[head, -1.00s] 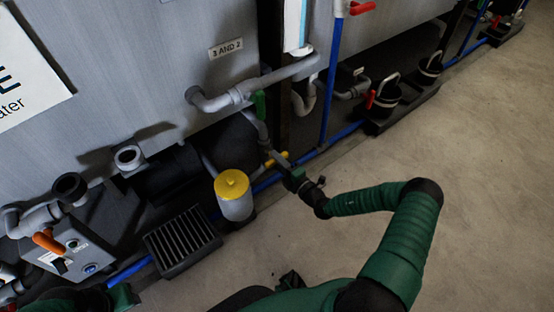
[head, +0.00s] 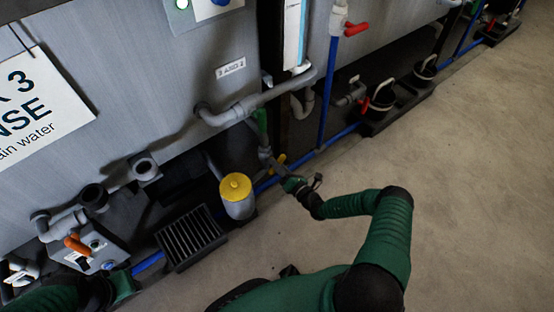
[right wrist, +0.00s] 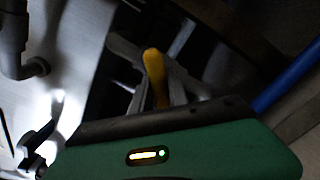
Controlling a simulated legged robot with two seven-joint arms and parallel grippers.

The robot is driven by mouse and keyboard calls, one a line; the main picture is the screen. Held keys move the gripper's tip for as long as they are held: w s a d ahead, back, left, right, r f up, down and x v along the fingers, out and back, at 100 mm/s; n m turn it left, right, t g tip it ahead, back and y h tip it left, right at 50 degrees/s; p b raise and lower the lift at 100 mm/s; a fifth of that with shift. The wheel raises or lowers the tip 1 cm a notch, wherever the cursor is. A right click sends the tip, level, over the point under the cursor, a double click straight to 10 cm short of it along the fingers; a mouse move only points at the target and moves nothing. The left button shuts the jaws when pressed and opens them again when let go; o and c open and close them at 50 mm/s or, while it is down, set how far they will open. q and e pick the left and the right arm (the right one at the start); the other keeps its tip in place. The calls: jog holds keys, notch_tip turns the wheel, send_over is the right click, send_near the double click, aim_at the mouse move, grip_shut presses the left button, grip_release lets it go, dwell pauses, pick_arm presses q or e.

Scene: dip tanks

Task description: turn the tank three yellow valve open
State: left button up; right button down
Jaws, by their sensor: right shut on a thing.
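The yellow valve handle (head: 280,160) is low in front of the grey tank, on piping below the green-handled valve (head: 262,121). My right gripper (head: 277,164) is at it; in the right wrist view the yellow handle (right wrist: 155,77) stands between the grey fingers, which are shut on it. The handle's lower end and the valve body are hidden by the gripper. My left arm shows at the bottom left; its gripper (head: 122,286) is partly in view, far from the valve, and its fingers are not clear.
A yellow-capped canister (head: 236,188) and a black slatted grate (head: 189,238) stand left of my right gripper. A grey pipe (head: 245,107) runs above it. A blue pipe (head: 345,132) runs along the floor. The floor at right (head: 470,180) is clear.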

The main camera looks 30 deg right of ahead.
jog(key=n+p, duration=0.3)
jog(key=n, duration=0.1)
jog(key=shift+s+n, duration=0.1)
jog(key=shift+n, duration=0.2)
jog(key=n+p, duration=0.1)
jog(key=n, duration=0.1)
jog(key=n+p, duration=0.1)
jog(key=n, duration=0.1)
jog(key=shift+f+n, duration=0.2)
jog(key=shift+n, duration=0.2)
jog(key=shift+p, duration=0.3)
jog(key=c, duration=1.3)
grip_release()
